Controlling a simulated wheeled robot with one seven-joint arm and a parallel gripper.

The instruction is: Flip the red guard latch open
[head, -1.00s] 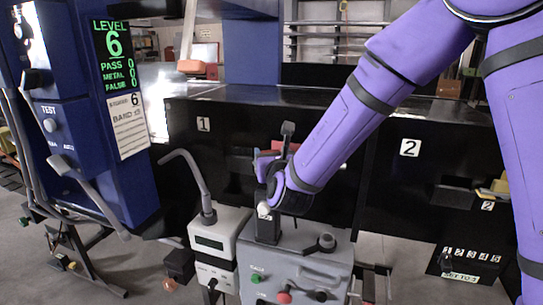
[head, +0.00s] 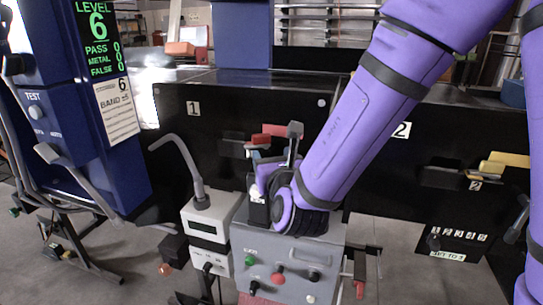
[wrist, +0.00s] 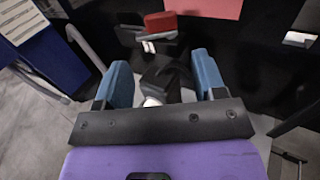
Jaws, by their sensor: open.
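My gripper (head: 268,162) is above the grey control cabinet (head: 250,240), in front of the black panel. In the wrist view its two blue fingers (wrist: 163,82) stand apart with an open gap. A dark fitting (wrist: 163,75) with a white rounded end (wrist: 152,101) shows between and below them; I cannot tell whether the fingers touch it. A small red block (head: 261,139) lies beyond the fingers, and it also shows in the wrist view (wrist: 161,24). A red-handled part (head: 360,287) hangs at the cabinet's right side. I cannot tell which red part is the guard latch.
A grey lever (head: 295,130) stands close beside my gripper. A white meter box (head: 208,230) with a bent grey tube (head: 188,160) is left of the cabinet. A blue detector unit (head: 85,120) stands at far left. Black panels (head: 210,130) close off the back.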

